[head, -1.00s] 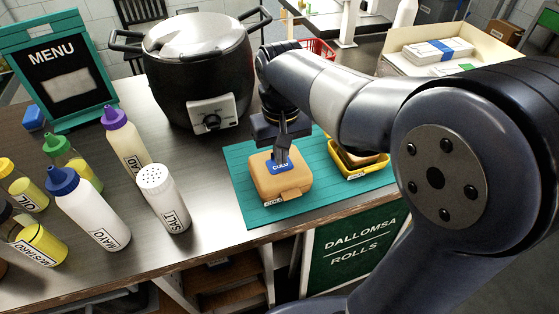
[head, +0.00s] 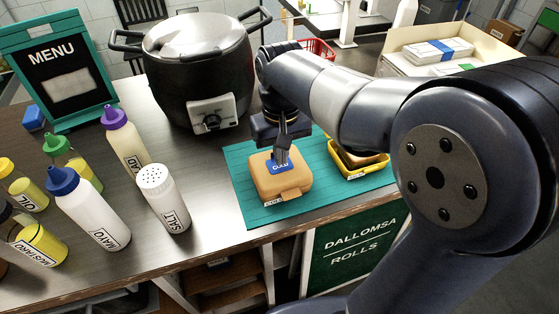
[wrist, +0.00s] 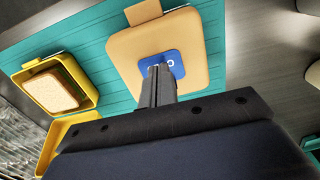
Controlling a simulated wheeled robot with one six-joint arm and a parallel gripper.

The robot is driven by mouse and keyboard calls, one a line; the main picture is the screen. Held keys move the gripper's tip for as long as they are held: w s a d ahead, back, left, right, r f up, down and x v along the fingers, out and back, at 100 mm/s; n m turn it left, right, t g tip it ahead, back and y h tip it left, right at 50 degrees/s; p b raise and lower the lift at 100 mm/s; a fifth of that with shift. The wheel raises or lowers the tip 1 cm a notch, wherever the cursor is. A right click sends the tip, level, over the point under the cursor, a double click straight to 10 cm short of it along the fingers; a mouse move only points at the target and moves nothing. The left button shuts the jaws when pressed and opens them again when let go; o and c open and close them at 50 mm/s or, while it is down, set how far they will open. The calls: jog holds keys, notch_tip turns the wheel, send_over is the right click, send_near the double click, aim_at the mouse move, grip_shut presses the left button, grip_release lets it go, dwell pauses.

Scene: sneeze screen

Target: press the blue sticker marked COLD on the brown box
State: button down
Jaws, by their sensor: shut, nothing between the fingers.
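The brown box (head: 290,186) sits closed on the teal mat (head: 255,212). It also shows in the wrist view (wrist: 196,60). In the wrist view the sticker (wrist: 176,62) is partly covered by my fingers, and only one letter shows. My gripper (head: 281,157) is shut and empty, pointing down with its fingertips over the sticker. In the wrist view the fingertips (wrist: 158,70) overlap the sticker's near part. I cannot tell whether they touch it or hover just above.
A yellow open box (head: 362,172) with bread inside stands right of the brown box. A large black pot (head: 195,75) stands behind. Several bottles, including the salt shaker (head: 163,200), stand to the left. The counter's front edge lies just before the mat.

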jog(key=shift+f, duration=0.6)
dwell(0.9)
jog(key=shift+r, duration=0.1)
jog(key=shift+r+p, duration=2.2)
jog(key=shift+r, duration=0.25)
